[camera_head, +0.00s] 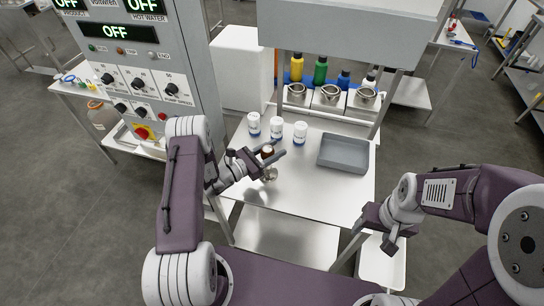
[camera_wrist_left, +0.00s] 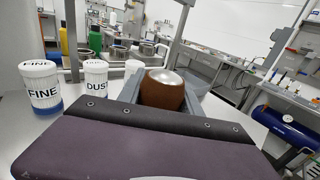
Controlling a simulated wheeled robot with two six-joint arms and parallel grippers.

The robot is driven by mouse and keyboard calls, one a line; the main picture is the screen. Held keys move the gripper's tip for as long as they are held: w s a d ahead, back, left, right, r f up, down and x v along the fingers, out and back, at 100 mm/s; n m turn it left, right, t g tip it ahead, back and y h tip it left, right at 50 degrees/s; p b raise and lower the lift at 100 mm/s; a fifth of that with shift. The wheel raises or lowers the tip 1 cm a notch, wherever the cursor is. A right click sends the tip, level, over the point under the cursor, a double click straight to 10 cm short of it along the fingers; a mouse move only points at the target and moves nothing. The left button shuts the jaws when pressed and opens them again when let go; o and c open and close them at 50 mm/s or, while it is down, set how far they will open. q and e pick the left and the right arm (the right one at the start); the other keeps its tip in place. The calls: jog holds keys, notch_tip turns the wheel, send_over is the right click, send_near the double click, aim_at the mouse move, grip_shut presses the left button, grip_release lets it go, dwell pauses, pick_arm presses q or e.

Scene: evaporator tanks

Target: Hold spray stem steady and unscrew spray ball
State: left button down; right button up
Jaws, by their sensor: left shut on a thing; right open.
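My left gripper (camera_head: 279,147) is shut on a brown, cylindrical part with a silvery domed top, which I take to be the spray stem (camera_head: 267,151). In the left wrist view the brown part (camera_wrist_left: 162,92) stands up between the fingers. A shiny metal rounded piece, perhaps the spray ball (camera_head: 270,174), shows just below the left fingers; whether it joins the brown part I cannot tell. My right gripper (camera_head: 388,228) is open and empty, low at the right, apart from the held part and in front of the table.
A white table (camera_head: 315,195) carries a grey tray (camera_head: 343,153) at right and three white-lidded jars (camera_head: 277,127) behind the left gripper. Several metal pots (camera_head: 330,94) and coloured bottles (camera_head: 320,70) stand further back. A control panel (camera_head: 140,80) rises at left.

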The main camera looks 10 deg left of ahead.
pick_arm(q)
jog(key=s+d+r+b, duration=0.3)
jog(key=s+d+r, duration=0.3)
jog(key=d+r, duration=0.3)
jog(key=shift+s+d+r, duration=0.25)
jog(key=shift+s+r, duration=0.15)
jog(key=shift+r, duration=0.5)
